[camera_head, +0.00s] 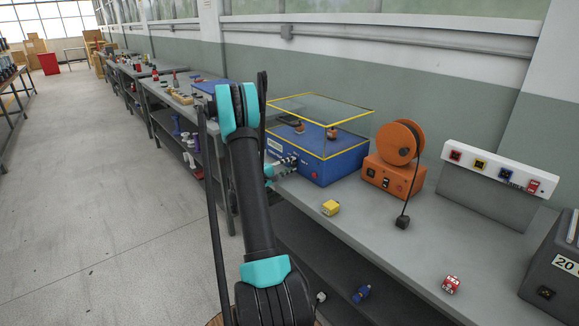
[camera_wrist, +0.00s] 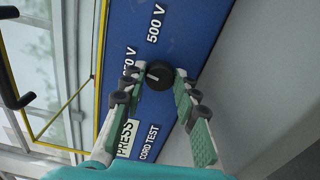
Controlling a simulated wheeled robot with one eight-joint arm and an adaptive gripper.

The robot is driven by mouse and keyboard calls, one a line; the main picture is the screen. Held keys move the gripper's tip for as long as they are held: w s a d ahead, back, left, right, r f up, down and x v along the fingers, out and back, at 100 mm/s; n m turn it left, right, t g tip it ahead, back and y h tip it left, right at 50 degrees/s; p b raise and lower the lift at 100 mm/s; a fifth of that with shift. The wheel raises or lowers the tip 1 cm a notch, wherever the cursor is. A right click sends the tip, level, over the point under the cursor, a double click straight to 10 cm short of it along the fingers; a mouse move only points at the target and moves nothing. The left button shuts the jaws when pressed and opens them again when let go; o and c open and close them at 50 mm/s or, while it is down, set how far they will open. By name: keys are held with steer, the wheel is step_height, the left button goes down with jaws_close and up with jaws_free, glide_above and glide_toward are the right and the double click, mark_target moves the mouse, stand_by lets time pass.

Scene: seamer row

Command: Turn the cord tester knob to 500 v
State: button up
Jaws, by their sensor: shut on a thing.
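The cord tester (camera_head: 330,165) is a blue box with a clear, yellow-edged cover on the grey bench. Its blue front panel (camera_wrist: 185,30) fills the middle of the wrist view. The black knob (camera_wrist: 160,75) sits between my gripper's (camera_wrist: 160,74) fingertips, one on each side, and my gripper is shut on it. A pale pointer mark on the knob points left, towards the label ending in "50 V", which a fingertip partly covers. The "500 V" label is clear above the knob. In the head view my gripper (camera_head: 279,168) is at the tester's front and the knob is hidden.
A yellow block (camera_head: 330,208) lies on the bench in front of the tester. An orange reel unit (camera_head: 396,160) with a hanging plug stands to the right. Further right are a white socket panel (camera_head: 492,170), a red-and-white block (camera_head: 451,285) and a grey box (camera_head: 555,265).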

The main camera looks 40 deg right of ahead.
steer(key=m, duration=0.5)
steer(key=shift+f+m, duration=0.1)
steer(key=shift+m, duration=2.3)
steer(key=o, duration=1.2)
steer(key=shift+c, duration=0.2)
steer(key=shift+a, duration=0.1)
steer(key=a, duration=1.2)
steer(key=shift+s, duration=0.45)
steer(key=shift+s, duration=0.1)
